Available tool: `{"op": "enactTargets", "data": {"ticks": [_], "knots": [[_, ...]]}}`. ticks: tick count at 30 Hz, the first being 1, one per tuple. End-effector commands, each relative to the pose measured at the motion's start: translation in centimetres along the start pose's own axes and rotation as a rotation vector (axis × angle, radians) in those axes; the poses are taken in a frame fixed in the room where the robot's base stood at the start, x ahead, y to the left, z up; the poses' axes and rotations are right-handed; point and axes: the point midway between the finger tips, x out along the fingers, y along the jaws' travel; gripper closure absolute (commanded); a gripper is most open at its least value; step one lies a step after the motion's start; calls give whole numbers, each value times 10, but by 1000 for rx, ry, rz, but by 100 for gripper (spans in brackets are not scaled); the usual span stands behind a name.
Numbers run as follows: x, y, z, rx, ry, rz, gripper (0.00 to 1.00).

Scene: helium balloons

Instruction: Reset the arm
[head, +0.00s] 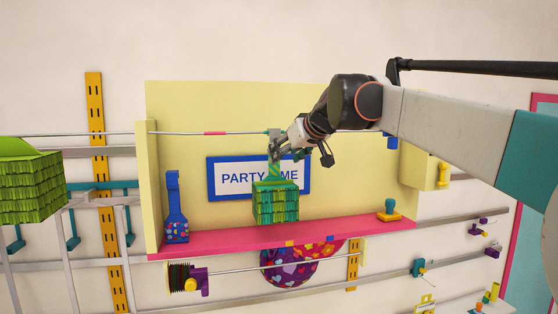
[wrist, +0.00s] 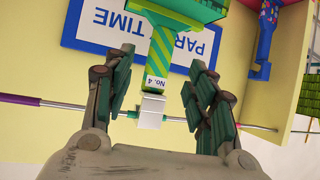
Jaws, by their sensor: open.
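My gripper (head: 297,150) is at the upper middle of the yellow wall niche in the head view. It is open, with its fingers (wrist: 158,75) apart in the wrist view. A green striped item with a fringed lower block (head: 276,204) hangs just below and beside the fingers. Its neck, marked "No. 4" (wrist: 159,55), meets a small white clip (wrist: 150,110) on a thin horizontal rod. The neck lies between the fingers in the wrist picture, and I cannot tell whether they touch it.
A pink shelf (head: 340,233) runs below, with a blue bottle-shaped item (head: 175,208) at left and a teal stamp-like item (head: 389,210) at right. A "PARTY TIME" sign (head: 230,179) is behind. A green fringed block (head: 30,190) is far left. A patterned balloon (head: 290,268) is under the shelf.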

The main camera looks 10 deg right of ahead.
Motion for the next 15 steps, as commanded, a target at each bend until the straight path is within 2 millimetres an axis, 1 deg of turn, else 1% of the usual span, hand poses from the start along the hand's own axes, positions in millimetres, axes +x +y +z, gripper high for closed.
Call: {"op": "enactTargets", "data": {"ticks": [1,3,7,12,14,15], "knots": [[-12,0,0,2,0,1,49],[-24,0,0,2,1,1,49],[-44,0,0,1,0,1,49],[-57,-2,3,2,0,-1,49],[-56,-5,10,3,-4,-3,49],[-54,-8,19,6,-9,-4,49]]}}
